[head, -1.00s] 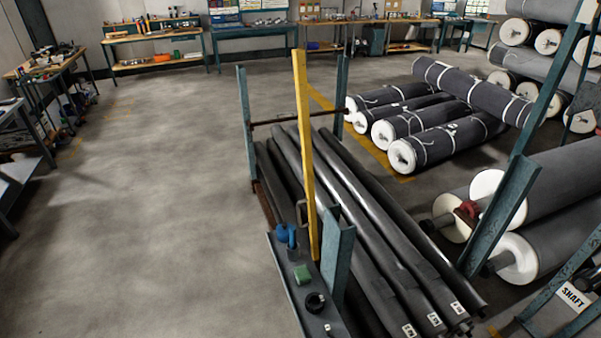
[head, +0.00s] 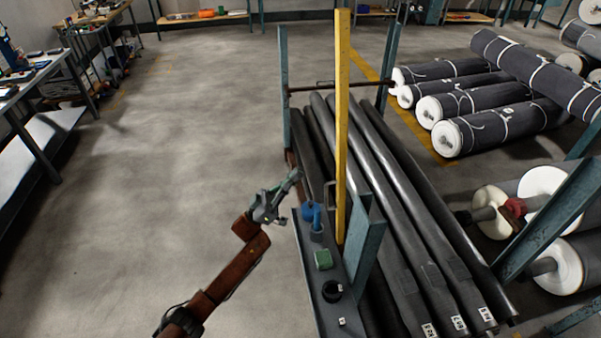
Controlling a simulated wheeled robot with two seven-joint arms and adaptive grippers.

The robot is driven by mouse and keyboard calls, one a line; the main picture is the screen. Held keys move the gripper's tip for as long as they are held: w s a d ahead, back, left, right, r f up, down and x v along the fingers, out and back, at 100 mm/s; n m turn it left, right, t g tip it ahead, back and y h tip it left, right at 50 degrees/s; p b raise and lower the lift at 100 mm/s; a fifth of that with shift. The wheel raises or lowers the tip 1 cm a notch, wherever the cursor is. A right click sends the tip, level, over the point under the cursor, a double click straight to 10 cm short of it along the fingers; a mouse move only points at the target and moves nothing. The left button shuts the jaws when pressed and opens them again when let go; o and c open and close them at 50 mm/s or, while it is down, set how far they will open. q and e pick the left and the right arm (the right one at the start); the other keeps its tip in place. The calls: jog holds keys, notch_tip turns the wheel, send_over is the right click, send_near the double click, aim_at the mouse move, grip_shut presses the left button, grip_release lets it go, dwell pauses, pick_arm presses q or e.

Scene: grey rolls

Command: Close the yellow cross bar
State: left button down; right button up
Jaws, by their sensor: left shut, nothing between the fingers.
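The yellow cross bar (head: 342,120) stands upright at the near left post of the teal rack, with its top end high above the rolls. A grey handle (head: 330,196) shows beside its lower part. My left gripper (head: 294,180) is shut and empty, in front of the rack's left side, to the left of the bar and apart from it in the picture. My right gripper is not in view.
Long dark rolls (head: 400,200) lie in the rack. A narrow shelf (head: 318,288) at its near end holds blue items (head: 312,213), a green block (head: 323,260) and black tape (head: 332,291). The floor (head: 170,180) to the left is clear. Grey rolls (head: 500,125) lie at right.

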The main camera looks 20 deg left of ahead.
pick_arm(q)
jog(key=w+d+r, duration=0.5)
jog(key=d+r, duration=0.1)
jog(key=d, duration=0.1)
jog(key=shift+d+r, duration=0.1)
jog(key=shift+d, duration=0.05)
dwell(0.3)
